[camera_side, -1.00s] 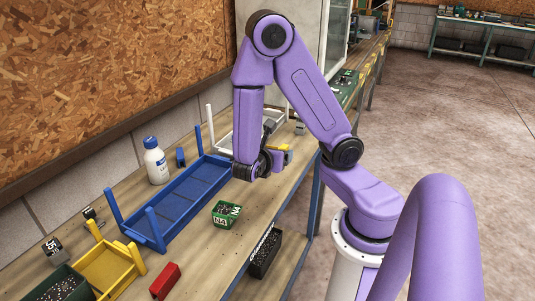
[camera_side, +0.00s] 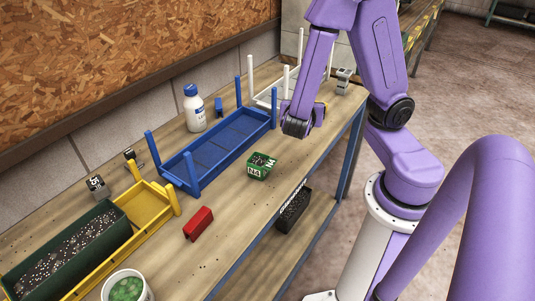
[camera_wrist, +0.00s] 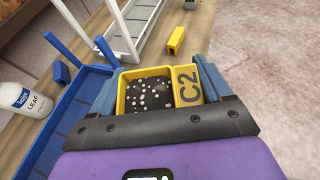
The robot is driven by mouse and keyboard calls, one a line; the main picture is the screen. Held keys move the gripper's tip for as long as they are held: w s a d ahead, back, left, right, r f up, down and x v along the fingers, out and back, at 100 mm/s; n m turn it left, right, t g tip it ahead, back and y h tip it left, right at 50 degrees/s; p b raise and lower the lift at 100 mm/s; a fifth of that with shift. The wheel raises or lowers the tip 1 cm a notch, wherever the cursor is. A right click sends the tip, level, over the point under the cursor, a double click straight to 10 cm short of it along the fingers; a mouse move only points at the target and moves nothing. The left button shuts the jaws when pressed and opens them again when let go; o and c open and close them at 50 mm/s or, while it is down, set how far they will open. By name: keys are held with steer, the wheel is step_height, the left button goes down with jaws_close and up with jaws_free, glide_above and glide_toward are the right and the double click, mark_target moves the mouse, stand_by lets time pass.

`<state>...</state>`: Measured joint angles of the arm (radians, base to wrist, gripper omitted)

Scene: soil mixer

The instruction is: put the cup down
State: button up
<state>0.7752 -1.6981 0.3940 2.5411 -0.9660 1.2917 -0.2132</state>
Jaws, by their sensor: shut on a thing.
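My gripper (camera_wrist: 160,88) is shut on a yellow cup (camera_wrist: 188,86) marked C2, which holds dark soil with pale specks. In the side view my gripper (camera_side: 297,126) is beside the right end of the blue tray (camera_side: 222,143); the cup is almost wholly hidden there, with only a little yellow showing. In the wrist view the blue tray (camera_wrist: 68,122) lies to the left of the cup and the white rack (camera_wrist: 128,42) lies beyond it. I cannot tell how high the cup is above the bench.
A green N4 cup (camera_side: 260,166) with soil stands on the bench in front of the blue tray. A white bottle (camera_side: 194,108) stands behind the tray. A red block (camera_side: 198,223), yellow tray (camera_side: 147,207) and green-filled tub (camera_side: 127,287) are at left. Blue tray posts stick up.

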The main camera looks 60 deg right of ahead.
steer(key=w+a+r+n+t+y, duration=0.2)
steer(key=w+a+n+t+y, duration=0.2)
steer(key=w, duration=0.3)
steer(key=w+a+r+n+t+y, duration=0.3)
steer(key=w+a+n+t+y, duration=0.1)
steer(key=w+a+n, duration=0.1)
steer(key=shift+w+r+n+y, duration=0.3)
steer(key=shift+w+n, duration=0.4)
steer(key=shift+w, duration=0.55)
steer(key=shift+a, duration=0.1)
steer(key=shift+w, duration=0.1)
steer(key=m+h, duration=0.1)
glide_above(165, 142)
step_height(165, 142, down, 11)
steer(key=shift+f, duration=3.15)
steer(key=shift+f, duration=0.6)
